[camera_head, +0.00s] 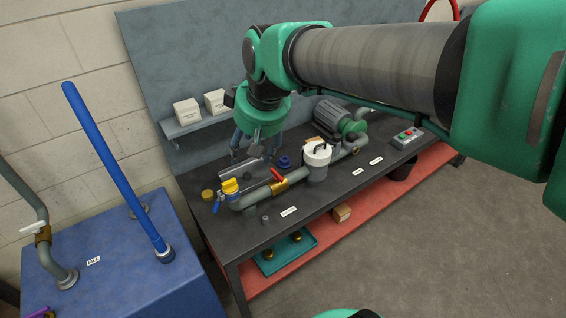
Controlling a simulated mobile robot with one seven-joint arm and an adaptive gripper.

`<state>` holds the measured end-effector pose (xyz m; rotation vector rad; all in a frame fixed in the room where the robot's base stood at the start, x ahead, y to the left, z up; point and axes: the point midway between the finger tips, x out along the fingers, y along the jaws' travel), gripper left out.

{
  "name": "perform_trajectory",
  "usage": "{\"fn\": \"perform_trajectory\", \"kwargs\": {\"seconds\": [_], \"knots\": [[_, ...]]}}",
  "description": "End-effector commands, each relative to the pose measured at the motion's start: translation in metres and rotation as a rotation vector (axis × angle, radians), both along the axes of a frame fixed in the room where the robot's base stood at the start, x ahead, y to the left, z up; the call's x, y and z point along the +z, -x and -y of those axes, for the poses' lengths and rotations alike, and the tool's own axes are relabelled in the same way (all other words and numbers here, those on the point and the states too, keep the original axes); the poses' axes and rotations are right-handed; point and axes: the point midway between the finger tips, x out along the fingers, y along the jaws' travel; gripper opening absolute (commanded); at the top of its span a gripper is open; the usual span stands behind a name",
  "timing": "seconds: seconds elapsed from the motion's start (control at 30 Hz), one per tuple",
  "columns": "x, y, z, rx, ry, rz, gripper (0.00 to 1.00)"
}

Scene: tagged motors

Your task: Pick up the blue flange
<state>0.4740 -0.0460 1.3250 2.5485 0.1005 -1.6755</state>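The blue flange (284,162) is a small round blue piece on the dark bench top, behind the pipe assembly. My gripper (252,150) hangs above the bench, pointing down, to the left of the flange and apart from it. Its fingers look spread, with nothing seen held between them. Grey metal parts on the bench lie behind and below the fingertips, so the exact gap to the bench is hard to tell.
A pipe run with a yellow-handled valve (230,186), a red-handled valve (278,176) and a white filter housing (317,158) crosses the bench in front. A grey-green motor (338,117) stands to the right. A shelf (190,127) with white boxes is behind.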

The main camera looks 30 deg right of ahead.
Motion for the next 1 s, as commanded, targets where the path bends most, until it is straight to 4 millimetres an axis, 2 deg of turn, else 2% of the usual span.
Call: {"fn": "perform_trajectory", "kwargs": {"seconds": [0.1,0.47,0.77,1.0], "knots": [[-0.006,-0.031,0.016,0.016,0.005,-0.018,0.58],[-0.036,-0.120,0.071,0.076,0.014,-0.059,0.58],[-0.080,-0.187,0.128,0.125,0.015,-0.088,0.58],[-0.127,-0.233,0.179,0.163,0.013,-0.106,0.58]]}}
